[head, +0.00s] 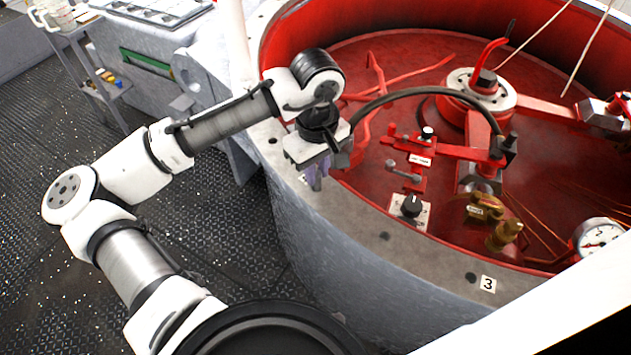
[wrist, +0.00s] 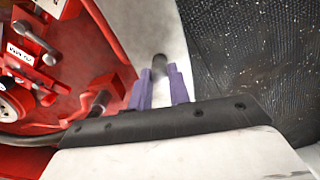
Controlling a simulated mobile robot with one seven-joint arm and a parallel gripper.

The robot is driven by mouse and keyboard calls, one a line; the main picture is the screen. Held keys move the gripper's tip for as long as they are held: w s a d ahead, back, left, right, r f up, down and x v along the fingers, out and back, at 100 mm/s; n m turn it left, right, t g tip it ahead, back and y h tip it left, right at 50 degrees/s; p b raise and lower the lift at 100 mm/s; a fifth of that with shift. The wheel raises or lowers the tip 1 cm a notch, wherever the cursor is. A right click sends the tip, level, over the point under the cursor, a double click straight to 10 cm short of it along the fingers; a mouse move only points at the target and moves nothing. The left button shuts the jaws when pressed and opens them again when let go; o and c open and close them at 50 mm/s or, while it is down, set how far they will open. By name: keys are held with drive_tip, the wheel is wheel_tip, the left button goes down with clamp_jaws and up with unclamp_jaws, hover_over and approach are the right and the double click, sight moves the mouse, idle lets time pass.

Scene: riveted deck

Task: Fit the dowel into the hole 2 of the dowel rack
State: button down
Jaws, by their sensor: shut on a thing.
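My gripper (head: 314,178) hangs over the grey rim (head: 345,212) of the round red-lined housing, its purple fingers pointing down. In the wrist view its fingers (wrist: 160,82) are close together around a short dark grey dowel (wrist: 159,62), which sticks out past their tips. In the head view the fingers and wrist hide the dowel. The rim has dark round holes: one to the right of my gripper (head: 383,236) and one beside a white tag marked 3 (head: 470,278). No tag for hole 2 is readable. I cannot tell whether the dowel touches the rim.
Inside the housing are a black knob (head: 411,205), red levers (head: 440,148), brass fittings (head: 505,235) and a gauge (head: 600,238). A black hose (head: 430,92) arches close to my gripper. The dark patterned floor (head: 250,240) outside the rim is open.

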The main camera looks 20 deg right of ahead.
drive_tip(key=shift+r, duration=0.1)
drive_tip(key=shift+r+p, duration=2.65)
drive_tip(key=shift+p, duration=0.05)
